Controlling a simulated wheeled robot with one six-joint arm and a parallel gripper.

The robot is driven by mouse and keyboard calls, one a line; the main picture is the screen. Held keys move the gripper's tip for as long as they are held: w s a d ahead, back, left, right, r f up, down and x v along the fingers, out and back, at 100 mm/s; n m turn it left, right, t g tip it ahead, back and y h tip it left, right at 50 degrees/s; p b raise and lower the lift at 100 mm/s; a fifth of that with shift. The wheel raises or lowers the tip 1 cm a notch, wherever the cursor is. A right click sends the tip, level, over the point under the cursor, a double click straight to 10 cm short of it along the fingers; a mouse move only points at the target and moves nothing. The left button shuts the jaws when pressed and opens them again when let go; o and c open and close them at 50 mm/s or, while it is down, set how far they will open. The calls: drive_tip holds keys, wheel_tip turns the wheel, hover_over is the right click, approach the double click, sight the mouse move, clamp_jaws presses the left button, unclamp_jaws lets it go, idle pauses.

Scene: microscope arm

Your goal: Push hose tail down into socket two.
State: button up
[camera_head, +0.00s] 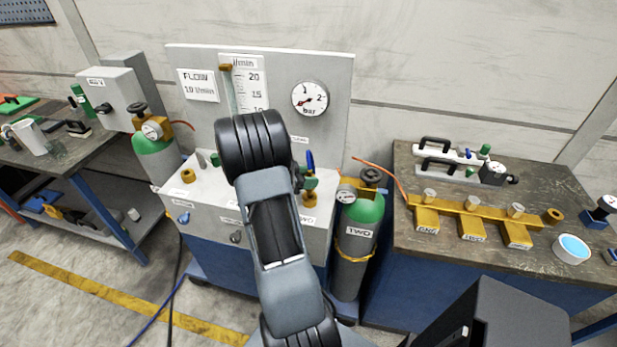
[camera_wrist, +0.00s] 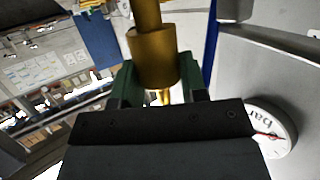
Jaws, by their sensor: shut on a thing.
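In the wrist view, my gripper (camera_wrist: 158,75) has its green fingers shut on a brass, stepped round piece, which I take to be the hose tail (camera_wrist: 152,60). A thicker collar sits between the fingers, a narrower stem runs out of the top of the picture, and a thin tip shows below the collar. A brass ring (camera_head: 188,176) shows on the unit's left top. I cannot tell which socket is two; contact at the hose tail is hidden.
A flow panel with a pressure gauge (camera_head: 310,98) stands behind my arm. A green-topped cylinder marked TWO (camera_head: 357,232) stands right of the unit. A brass manifold (camera_head: 475,208) and a bowl (camera_head: 572,249) are on the right bench. Floor at lower left is mostly clear.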

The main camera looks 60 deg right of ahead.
drive_tip(key=shift+f+b, duration=0.65)
drive_tip(key=shift+f, duration=0.85)
drive_tip(key=shift+r, duration=0.2)
drive_tip(key=shift+r+p, duration=1.3)
drive_tip(key=shift+p, duration=0.15)
drive_tip(key=shift+p, duration=0.85)
idle(0.8)
drive_tip(key=shift+f+b, duration=0.7)
drive_tip(key=shift+f, duration=0.8)
drive_tip(key=o, duration=1.1)
drive_tip(key=b+v, duration=0.1)
drive_tip(key=v, duration=1.2)
drive_tip(key=shift+w+a+b, duration=0.2)
drive_tip(key=shift+a+b, duration=0.15)
drive_tip(key=shift+a, duration=0.05)
